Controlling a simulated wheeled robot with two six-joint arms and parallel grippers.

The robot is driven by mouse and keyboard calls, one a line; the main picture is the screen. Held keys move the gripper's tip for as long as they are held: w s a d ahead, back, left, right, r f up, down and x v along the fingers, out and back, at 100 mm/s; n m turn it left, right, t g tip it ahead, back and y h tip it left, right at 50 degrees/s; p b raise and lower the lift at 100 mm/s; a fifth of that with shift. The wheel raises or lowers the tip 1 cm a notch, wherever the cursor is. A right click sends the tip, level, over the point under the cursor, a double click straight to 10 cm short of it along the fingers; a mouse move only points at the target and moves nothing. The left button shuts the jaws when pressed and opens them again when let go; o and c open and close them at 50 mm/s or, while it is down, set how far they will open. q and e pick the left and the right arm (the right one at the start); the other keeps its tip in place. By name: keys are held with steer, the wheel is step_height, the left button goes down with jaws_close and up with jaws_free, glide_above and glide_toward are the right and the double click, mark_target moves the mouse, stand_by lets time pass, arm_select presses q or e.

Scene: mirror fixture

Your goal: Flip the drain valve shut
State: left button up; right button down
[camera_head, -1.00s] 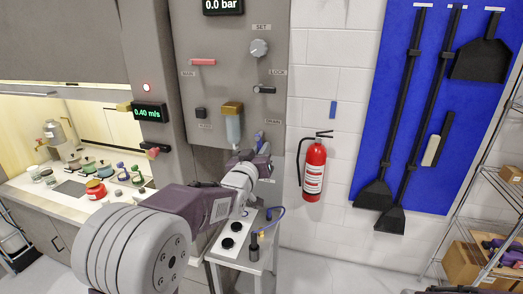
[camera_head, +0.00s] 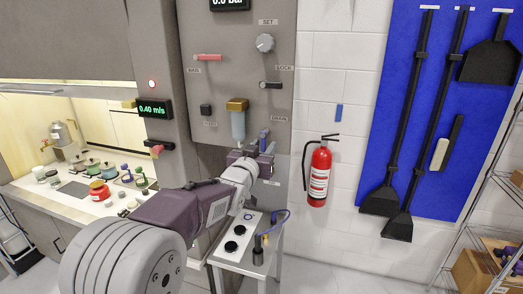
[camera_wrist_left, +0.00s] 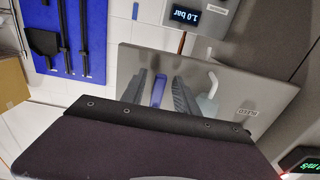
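The drain valve's blue lever (camera_head: 263,138) is on the grey panel (camera_head: 255,20), below the DRAIN label. It points roughly up in the head view. My left gripper (camera_head: 262,151) is at the lever, with its wrist hiding the valve's lower part. In the left wrist view, the blue lever (camera_wrist_left: 158,90) shows between the two dark fingers of my left gripper (camera_wrist_left: 160,92). A gap shows on both sides, so the gripper is open around it; I cannot tell whether either finger touches. My right gripper is not in view.
A clear filter bowl (camera_head: 238,124) hangs just left of the drain lever. The black LOCK handle (camera_head: 270,85), SET knob (camera_head: 265,43) and red handle (camera_head: 208,57) are higher. A small stand (camera_head: 240,240) is below my arm. A fire extinguisher (camera_head: 319,175) hangs right.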

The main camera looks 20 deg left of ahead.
arm_select(q)
steer(key=shift+s+f+b, duration=0.15)
steer(key=shift+s+b, duration=0.25)
steer(key=shift+s, duration=0.05)
steer(key=s+b, duration=0.3)
steer(key=s, duration=0.5)
steer(key=shift+a, duration=0.15)
